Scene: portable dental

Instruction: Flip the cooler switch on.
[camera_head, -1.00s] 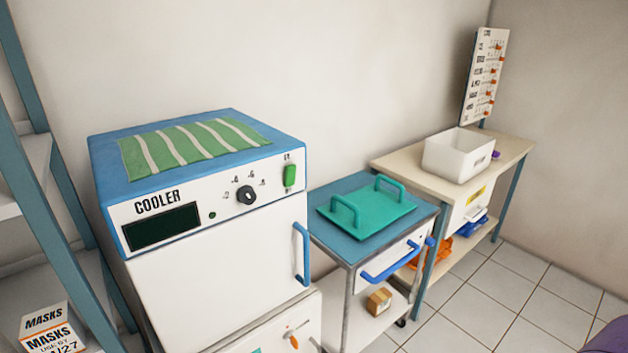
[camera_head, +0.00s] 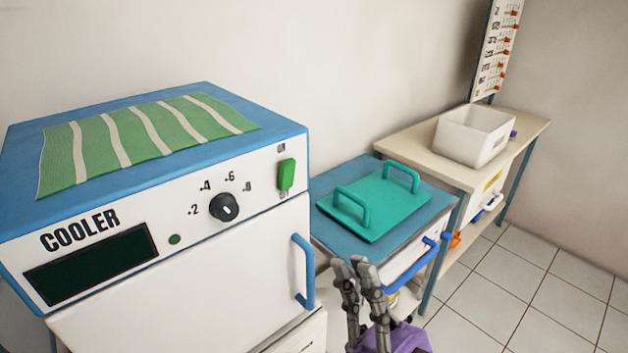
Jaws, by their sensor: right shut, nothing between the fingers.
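The cooler (camera_head: 180,262) is a white box with a blue top at the left. Its green switch (camera_head: 287,174) sits at the right end of the front panel, right of the black dial (camera_head: 224,207). The panel's display (camera_head: 92,264) is dark. The labels by the switch are too small to read. My right gripper (camera_head: 356,264) is shut and empty, pointing up at the bottom centre. It appears below and to the right of the switch, apart from it, in front of the cart. My left gripper is not in view.
A blue-topped cart with a teal tray (camera_head: 385,232) stands right of the cooler. The cooler's blue door handle (camera_head: 304,272) sticks out below the switch. A white bin (camera_head: 474,136) stands on the bench behind. Tiled floor is clear at the right.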

